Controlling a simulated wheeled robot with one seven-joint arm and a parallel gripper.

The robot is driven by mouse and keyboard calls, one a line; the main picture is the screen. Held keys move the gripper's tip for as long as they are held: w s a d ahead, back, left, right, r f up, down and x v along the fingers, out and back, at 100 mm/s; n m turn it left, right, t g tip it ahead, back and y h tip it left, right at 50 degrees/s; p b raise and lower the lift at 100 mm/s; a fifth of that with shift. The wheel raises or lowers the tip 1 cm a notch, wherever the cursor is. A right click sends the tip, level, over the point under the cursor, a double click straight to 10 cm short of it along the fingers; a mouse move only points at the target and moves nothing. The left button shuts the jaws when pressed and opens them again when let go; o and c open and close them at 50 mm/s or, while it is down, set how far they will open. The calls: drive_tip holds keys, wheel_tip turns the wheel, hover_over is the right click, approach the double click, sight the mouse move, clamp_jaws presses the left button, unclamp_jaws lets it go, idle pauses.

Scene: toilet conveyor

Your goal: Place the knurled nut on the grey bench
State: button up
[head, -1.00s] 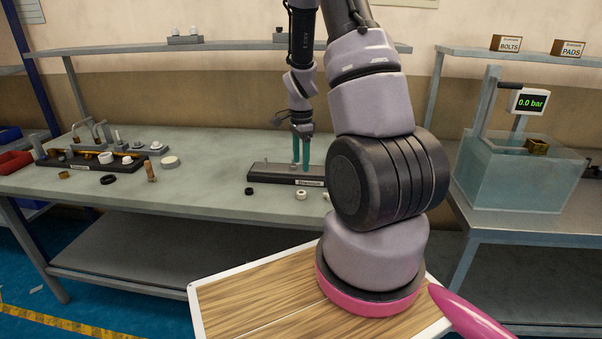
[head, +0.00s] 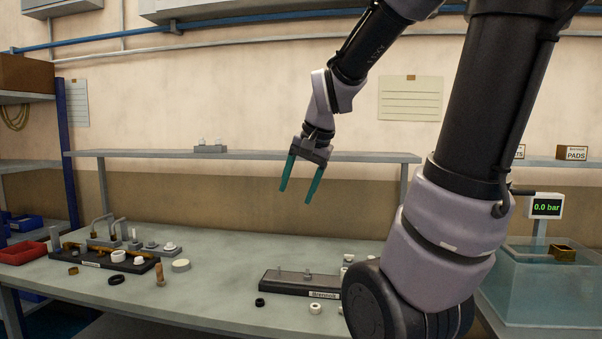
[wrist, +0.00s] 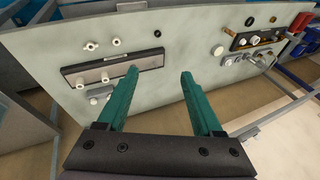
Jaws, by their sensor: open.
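The grey bench (head: 215,250) spans the head view and also shows in the wrist view (wrist: 195,120). My gripper (head: 297,195) is open, its teal fingers pointing down and empty, high above the bench. In the wrist view its fingers (wrist: 160,72) are spread with nothing between them. A white ring-like nut (head: 315,308) and a black ring (head: 260,302) lie on the bench in front of a dark fixture (head: 285,283). The parts are too small to tell which is the knurled nut. Part of the right bench is hidden behind my arm.
A dark tray of fittings (head: 105,260), a black ring (head: 116,280) and a tan cork-like piece (head: 160,275) sit at the left. A shelf (head: 250,155) runs behind the bench. A water tank (head: 545,285) stands at the right. The bench's middle is mostly clear.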

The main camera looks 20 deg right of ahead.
drive_tip(key=s+a+r+n+t, duration=0.2)
drive_tip(key=s+a+r+n, duration=0.1)
drive_tip(key=s, duration=0.5)
drive_tip(key=shift+s+r+n, duration=0.2)
drive_tip(key=shift+r+n, duration=0.4)
drive_tip(key=shift+r, duration=0.3)
